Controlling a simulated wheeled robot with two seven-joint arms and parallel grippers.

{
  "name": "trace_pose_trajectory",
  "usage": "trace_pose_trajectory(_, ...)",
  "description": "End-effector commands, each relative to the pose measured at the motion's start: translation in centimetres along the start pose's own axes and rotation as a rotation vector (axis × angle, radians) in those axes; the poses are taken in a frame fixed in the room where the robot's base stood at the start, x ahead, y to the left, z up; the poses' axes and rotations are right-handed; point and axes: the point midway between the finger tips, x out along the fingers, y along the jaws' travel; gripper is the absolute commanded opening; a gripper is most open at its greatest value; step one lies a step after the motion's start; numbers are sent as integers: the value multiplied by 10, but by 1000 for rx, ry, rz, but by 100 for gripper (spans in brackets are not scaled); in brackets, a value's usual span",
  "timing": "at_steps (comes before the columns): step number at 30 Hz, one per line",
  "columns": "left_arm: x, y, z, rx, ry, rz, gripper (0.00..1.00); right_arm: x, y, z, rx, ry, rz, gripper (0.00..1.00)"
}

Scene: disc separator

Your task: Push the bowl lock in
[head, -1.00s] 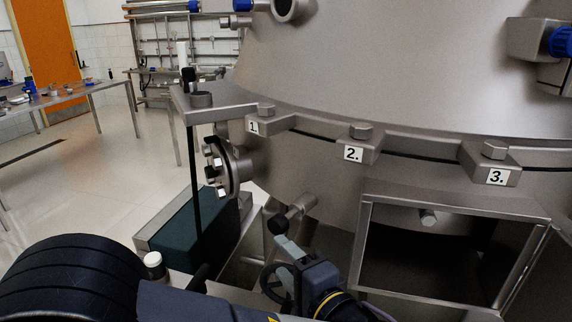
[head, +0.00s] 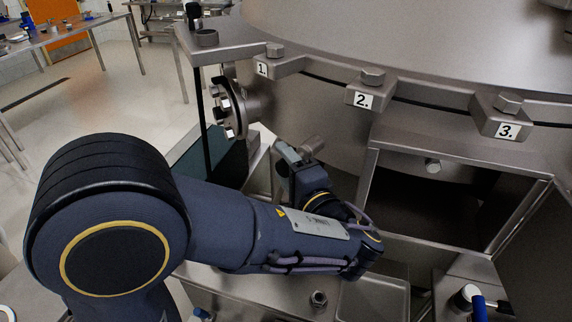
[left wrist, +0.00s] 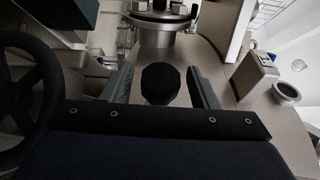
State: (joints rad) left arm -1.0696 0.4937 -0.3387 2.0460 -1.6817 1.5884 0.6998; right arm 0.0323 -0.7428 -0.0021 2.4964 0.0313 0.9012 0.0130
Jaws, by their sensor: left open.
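The bowl lock (head: 312,146) is a short metal cylinder sticking out of the lower side of the separator, left of the open box. In the left wrist view its black round end (left wrist: 160,78) faces me, between my fingers. My left gripper (head: 290,158) is at the lock's outer end in the head view, and its grey finger shows beside it. In the left wrist view the two fingers of the left gripper (left wrist: 162,88) are apart, one on each side of the black end, with gaps on both sides. Contact cannot be told. My right gripper is not in view.
The separator's rim carries bolted lugs, labelled 1 (head: 262,68), 2 (head: 363,100) and 3 (head: 507,131). A bolted flange (head: 230,105) stands close left of the lock. An open metal box (head: 455,157) lies to the right. A black handwheel (left wrist: 28,90) is at left in the wrist view.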

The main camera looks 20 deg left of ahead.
Motion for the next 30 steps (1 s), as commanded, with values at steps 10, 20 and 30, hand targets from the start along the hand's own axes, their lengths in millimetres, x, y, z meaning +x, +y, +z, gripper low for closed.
trace_pose_trajectory(10,0,0,0,1,0,1,13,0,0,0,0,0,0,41)
trace_pose_trajectory(20,5,3,-12,0,-2,1,0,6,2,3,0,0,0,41)
trace_pose_trajectory(30,13,0,-32,0,3,1,0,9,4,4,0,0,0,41)
